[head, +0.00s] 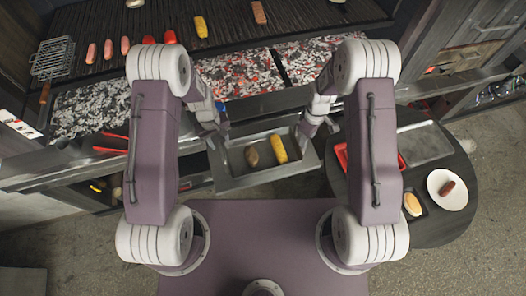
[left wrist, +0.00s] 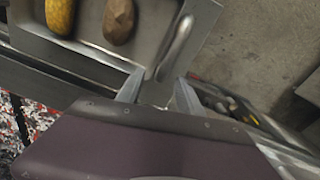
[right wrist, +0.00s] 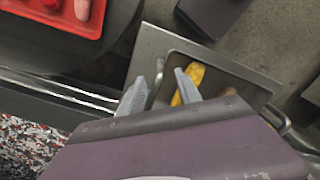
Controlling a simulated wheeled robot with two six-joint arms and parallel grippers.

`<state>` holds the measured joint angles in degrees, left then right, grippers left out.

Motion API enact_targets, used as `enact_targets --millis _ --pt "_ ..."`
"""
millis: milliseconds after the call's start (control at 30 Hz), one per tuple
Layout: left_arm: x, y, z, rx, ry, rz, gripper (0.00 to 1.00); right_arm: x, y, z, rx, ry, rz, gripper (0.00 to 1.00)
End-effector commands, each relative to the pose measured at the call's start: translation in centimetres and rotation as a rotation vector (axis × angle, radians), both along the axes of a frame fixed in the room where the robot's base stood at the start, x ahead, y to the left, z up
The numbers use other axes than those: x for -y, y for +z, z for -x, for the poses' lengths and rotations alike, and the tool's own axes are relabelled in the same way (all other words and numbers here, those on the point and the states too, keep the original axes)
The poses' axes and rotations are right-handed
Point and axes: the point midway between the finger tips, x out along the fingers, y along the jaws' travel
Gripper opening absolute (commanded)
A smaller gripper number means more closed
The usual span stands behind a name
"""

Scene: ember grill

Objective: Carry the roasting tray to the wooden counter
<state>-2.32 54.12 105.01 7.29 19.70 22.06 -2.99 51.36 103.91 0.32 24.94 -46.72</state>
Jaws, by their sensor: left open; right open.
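The grey metal roasting tray (head: 262,181) is in front of the grill in the head view, with a brown potato (head: 251,156) and a yellow corn cob (head: 278,148) in it. My left gripper (head: 217,129) is open at the tray's left end. In the left wrist view its fingers (left wrist: 158,92) are close to the tray's end handle (left wrist: 176,48). My right gripper (head: 309,128) is open at the right end. In the right wrist view its fingers (right wrist: 160,92) are beside the tray wall (right wrist: 146,48); whether they touch is unclear. A dark rounded counter (head: 435,228) is at right.
The counter holds a red tray (head: 401,161), a metal tray (head: 424,144) and a white plate (head: 448,190) with a sausage. Behind are the ember beds (head: 240,74) and grill grate (head: 225,40) with food. Open floor (head: 490,235) lies right of the counter.

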Motion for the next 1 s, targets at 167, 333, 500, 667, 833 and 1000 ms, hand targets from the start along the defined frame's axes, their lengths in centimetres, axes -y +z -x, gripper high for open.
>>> enact_targets --millis 167,333,500,667,833,1000 --pt "0.2 -3.3 0.0 -0.003 0.0 0.0 0.44 0.0 -3.3 0.1 -0.003 0.0 0.0 0.41" --pt "0.2 -5.3 -0.1 -0.001 0.0 0.0 0.44 0.0 -5.3 0.0 0.0 0.0 0.0 0.41" --pt "0.3 -5.9 -0.2 0.001 0.0 0.0 0.44 0.0 -5.9 0.0 0.001 0.0 0.0 0.41" --pt "0.3 -6.0 -0.2 0.002 0.0 -0.001 0.44 0.0 -5.9 0.0 0.001 0.0 0.0 0.41" --pt "0.3 -5.9 -0.2 0.001 0.0 0.0 0.16 0.0 -5.9 0.0 0.001 0.0 0.0 0.13" --pt "0.3 -5.9 -0.2 0.002 -0.001 0.0 0.0 -0.1 -5.9 0.0 0.001 0.001 0.0 0.0"
